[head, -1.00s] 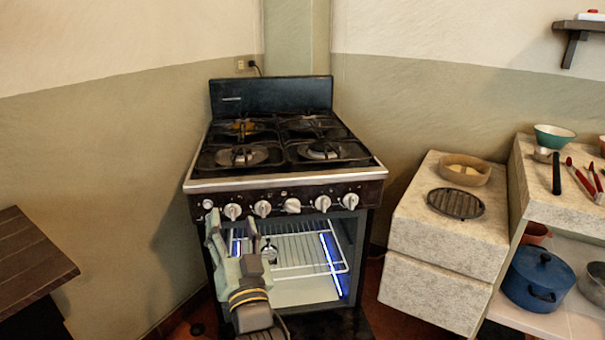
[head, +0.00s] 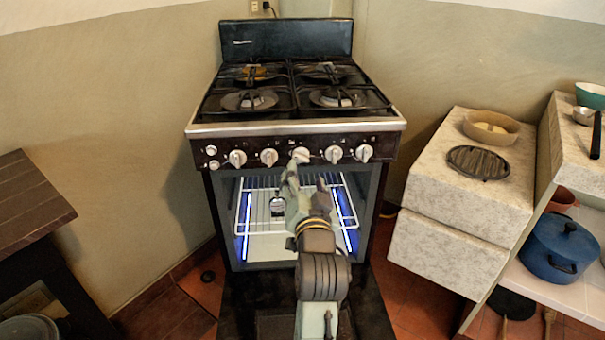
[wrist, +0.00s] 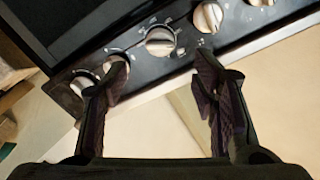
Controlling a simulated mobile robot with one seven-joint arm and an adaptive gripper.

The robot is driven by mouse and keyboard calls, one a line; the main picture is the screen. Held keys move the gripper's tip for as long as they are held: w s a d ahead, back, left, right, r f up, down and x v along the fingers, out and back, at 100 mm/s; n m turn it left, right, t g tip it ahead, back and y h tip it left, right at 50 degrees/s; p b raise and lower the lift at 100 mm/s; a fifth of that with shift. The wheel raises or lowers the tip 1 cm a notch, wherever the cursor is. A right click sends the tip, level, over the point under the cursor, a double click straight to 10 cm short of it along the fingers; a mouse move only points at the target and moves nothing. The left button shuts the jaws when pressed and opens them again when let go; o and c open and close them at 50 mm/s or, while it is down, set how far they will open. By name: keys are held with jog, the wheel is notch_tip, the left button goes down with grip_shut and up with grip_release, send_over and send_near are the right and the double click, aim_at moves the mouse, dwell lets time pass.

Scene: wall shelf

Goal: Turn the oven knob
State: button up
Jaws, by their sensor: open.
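The stove's front panel (head: 222,148) carries a row of several white knobs. The oven knob in the middle of the row (head: 301,155) is just above my gripper (head: 306,176). In the wrist view, one white knob (wrist: 160,41) lies beyond and roughly between the fingertips of my gripper (wrist: 161,72), with no visible contact. My gripper is open and empty. Another knob (wrist: 115,63) sits close to the left fingertip, which partly covers it. Further knobs (wrist: 208,18) run to the upper right.
The oven (head: 285,195) below is open, with a lit interior, wire racks and a round dial inside. A stone block (head: 450,190) with a bowl (head: 491,127) stands to the right. A dark wooden table (head: 30,205) is at the left.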

aim_at(302, 158)
jog(key=w, duration=0.8)
jog(key=shift+w+a+r, duration=0.1)
jog(key=shift+w+a, duration=0.1)
jog(key=shift+a, duration=0.1)
jog(key=shift+c, duration=0.5)
jog(key=c, duration=1)
